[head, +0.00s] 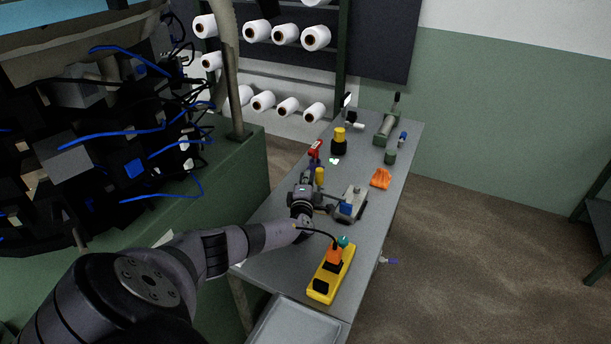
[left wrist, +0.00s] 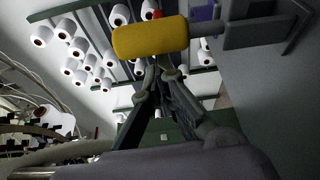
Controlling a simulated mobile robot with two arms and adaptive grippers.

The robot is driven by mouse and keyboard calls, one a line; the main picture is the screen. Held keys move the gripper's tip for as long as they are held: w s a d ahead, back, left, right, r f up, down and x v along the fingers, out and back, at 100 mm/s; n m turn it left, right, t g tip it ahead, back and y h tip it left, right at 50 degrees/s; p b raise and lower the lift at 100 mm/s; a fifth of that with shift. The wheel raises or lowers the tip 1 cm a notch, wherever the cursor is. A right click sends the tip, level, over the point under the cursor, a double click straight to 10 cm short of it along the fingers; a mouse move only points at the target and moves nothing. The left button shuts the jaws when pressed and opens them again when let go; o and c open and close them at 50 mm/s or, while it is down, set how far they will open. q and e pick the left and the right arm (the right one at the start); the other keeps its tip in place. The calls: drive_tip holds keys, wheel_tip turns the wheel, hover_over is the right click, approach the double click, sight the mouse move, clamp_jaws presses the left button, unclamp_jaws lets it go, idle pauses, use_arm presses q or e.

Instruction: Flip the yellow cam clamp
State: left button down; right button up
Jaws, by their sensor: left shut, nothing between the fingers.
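The fingers of my left gripper (left wrist: 158,74) come together just below the handle. They are shut and hold nothing; I cannot tell whether they touch the handle. The clamp's base is largely hidden by my gripper in the head view. My right gripper is not in view.
A grey device with a blue part (head: 352,203) sits right of my gripper. A yellow power strip (head: 330,277) lies nearer, an orange cloth (head: 380,178) to the right. A black-and-yellow cylinder (head: 339,143) and red object (head: 316,147) stand behind. The knitting machine (head: 110,120) is left.

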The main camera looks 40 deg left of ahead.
use_arm(q)
drive_tip(key=shift+w+d+r+m, duration=0.1)
drive_tip(key=shift+d+r+m, duration=0.15)
drive_tip(key=shift+m, duration=0.25)
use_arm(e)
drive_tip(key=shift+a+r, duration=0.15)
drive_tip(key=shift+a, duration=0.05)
use_arm(q)
drive_tip(key=shift+f, duration=0.1)
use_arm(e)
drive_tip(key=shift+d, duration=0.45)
